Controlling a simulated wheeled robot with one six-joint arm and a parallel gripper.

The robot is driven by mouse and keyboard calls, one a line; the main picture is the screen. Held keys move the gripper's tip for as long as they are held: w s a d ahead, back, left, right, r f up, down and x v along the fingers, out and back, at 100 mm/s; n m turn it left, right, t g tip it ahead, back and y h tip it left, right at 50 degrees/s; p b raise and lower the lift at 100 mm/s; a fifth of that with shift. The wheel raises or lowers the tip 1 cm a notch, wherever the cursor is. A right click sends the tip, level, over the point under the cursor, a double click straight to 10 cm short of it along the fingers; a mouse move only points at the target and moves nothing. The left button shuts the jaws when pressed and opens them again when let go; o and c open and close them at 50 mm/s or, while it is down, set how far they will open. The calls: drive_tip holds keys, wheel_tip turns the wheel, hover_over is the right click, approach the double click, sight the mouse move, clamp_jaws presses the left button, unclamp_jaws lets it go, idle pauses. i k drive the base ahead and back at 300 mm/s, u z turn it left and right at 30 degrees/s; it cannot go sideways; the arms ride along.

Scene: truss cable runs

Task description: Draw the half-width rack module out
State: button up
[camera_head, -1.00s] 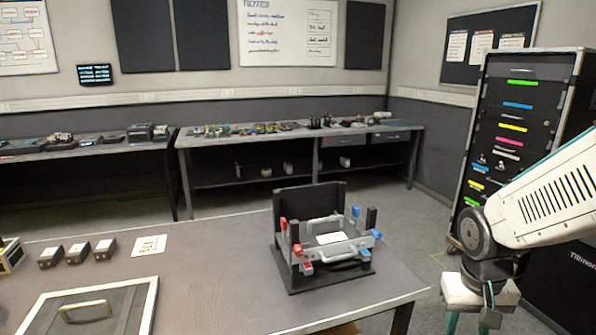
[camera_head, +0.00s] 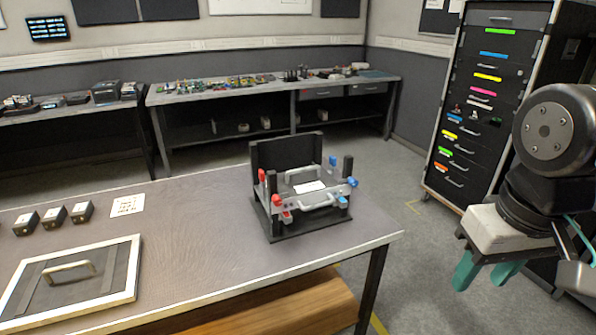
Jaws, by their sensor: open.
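The rack module (camera_head: 309,187) looks like a low grey unit with a white label, a handle on its top and a grey bar handle (camera_head: 318,203) at its front. It sits in a black frame (camera_head: 287,153) with a tall back plate, near the right end of the table. Red levers (camera_head: 276,202) stand at its left and blue levers (camera_head: 343,201) at its right. My gripper (camera_head: 485,276) is at the right, beyond the table's edge, with its teal fingers apart, pointing down and empty. It is well clear of the module.
The table (camera_head: 200,210) also holds a framed panel with a handle (camera_head: 75,270), several small black blocks (camera_head: 53,216) and a white printed card (camera_head: 127,205). A tall black drawer cabinet (camera_head: 480,120) stands behind my arm. A cluttered bench (camera_head: 270,88) lines the far wall.

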sight(305, 186)
drive_tip(key=z, duration=0.2)
drive_tip(key=i, duration=1.15)
drive_tip(key=u, duration=0.8)
